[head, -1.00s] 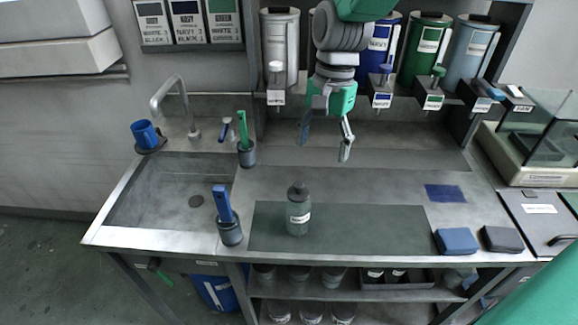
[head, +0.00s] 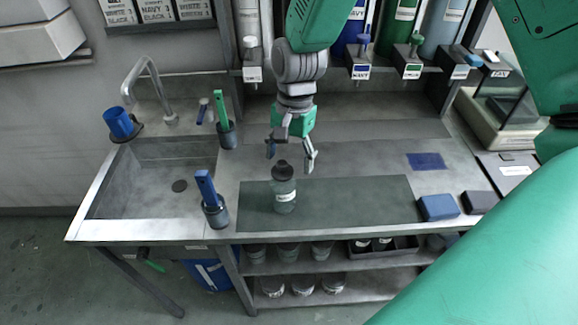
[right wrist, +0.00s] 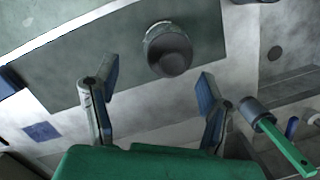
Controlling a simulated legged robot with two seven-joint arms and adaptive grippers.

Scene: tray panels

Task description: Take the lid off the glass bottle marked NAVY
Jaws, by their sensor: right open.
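A glass bottle (head: 284,195) with a dark lid (head: 282,167) stands upright on the dark green mat (head: 345,200). Its white label is too small to read. In the right wrist view the lid (right wrist: 170,55) is seen from above, beyond the fingertips and roughly between them. My right gripper (head: 290,160) is open and empty, pointing down, behind and a little above the bottle in the head view; its open fingers also show in the right wrist view (right wrist: 158,72). I see no contact with the lid. My left gripper is out of view.
A holder with a blue-handled brush (head: 213,212) stands left of the mat, by the sink (head: 150,175). A green-handled tool (head: 223,115) stands behind. Blue (head: 437,207) and dark (head: 479,202) pads lie at right. Dispensers (head: 405,28) line the back.

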